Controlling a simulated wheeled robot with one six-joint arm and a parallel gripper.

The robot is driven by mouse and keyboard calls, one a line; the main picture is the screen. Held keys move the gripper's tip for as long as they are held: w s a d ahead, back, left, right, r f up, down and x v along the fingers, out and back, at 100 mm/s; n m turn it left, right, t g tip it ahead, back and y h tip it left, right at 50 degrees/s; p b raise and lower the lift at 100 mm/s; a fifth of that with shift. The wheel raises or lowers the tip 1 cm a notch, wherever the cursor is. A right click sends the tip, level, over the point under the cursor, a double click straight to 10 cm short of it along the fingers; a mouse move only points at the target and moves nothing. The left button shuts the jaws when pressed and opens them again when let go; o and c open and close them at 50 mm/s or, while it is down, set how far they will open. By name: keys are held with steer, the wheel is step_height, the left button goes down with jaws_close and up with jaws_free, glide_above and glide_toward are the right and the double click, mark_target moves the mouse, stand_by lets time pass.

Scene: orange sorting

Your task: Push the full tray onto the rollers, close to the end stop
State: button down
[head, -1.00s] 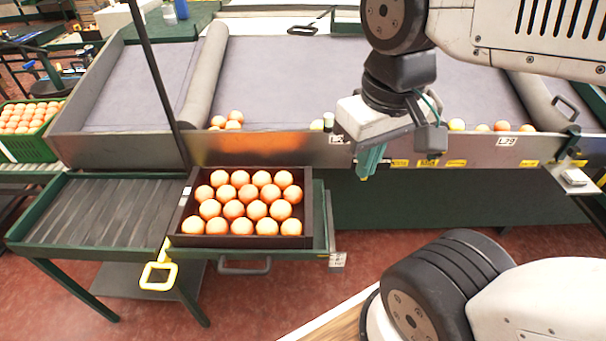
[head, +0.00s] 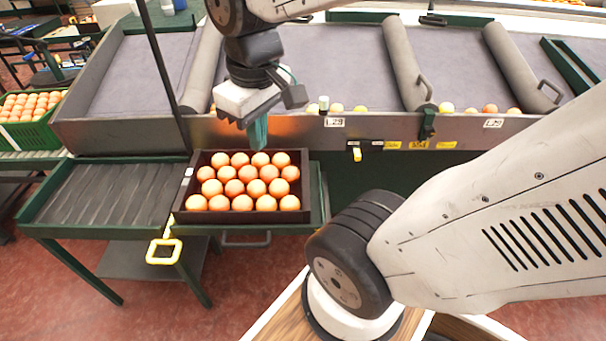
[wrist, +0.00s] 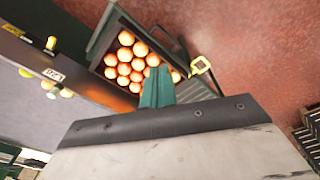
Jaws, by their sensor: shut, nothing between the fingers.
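The full tray (head: 180,208) is a dark brown box filled with rows of oranges (head: 248,186). It sits on the right part of the green-framed stand, beside the rollers (head: 100,194) on the left. My gripper (head: 258,133) has teal fingers, shut and empty, pointing down above the tray's back right edge. In the wrist view the shut fingers (wrist: 157,88) overlap the near part of the tray (wrist: 117,88). Whether the fingertips touch the tray cannot be told. I cannot make out the end stop clearly.
A yellow handle (head: 164,251) hangs at the stand's front. The grey sorting belt (head: 310,70) with its metal front wall (head: 290,130) runs behind the tray. A green crate of oranges (head: 35,130) stands at the far left. The rollers are clear.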

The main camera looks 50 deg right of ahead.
steer(key=w+d+f+n+g, duration=0.15)
steer(key=w+d+f, duration=0.25)
steer(key=d+f, duration=0.55)
steer(key=w+d+f+n+t, duration=0.1)
steer(key=w+d+f+n, duration=0.35)
steer(key=d, duration=0.75)
steer(key=s+d+f, duration=0.3)
steer(key=d+f, duration=0.6)
steer(key=f, duration=0.2)
steer(key=shift+n+g, duration=0.35)
steer(key=shift+n, duration=0.05)
steer(key=f, duration=0.3)
steer(key=w+a+f, duration=0.1)
steer(key=f, duration=0.2)
steer(key=w+a+f, duration=0.1)
steer(key=f, duration=0.3)
steer(key=shift+w, duration=0.25)
steer(key=shift+w+a, duration=0.35)
steer(key=shift+w, duration=0.15)
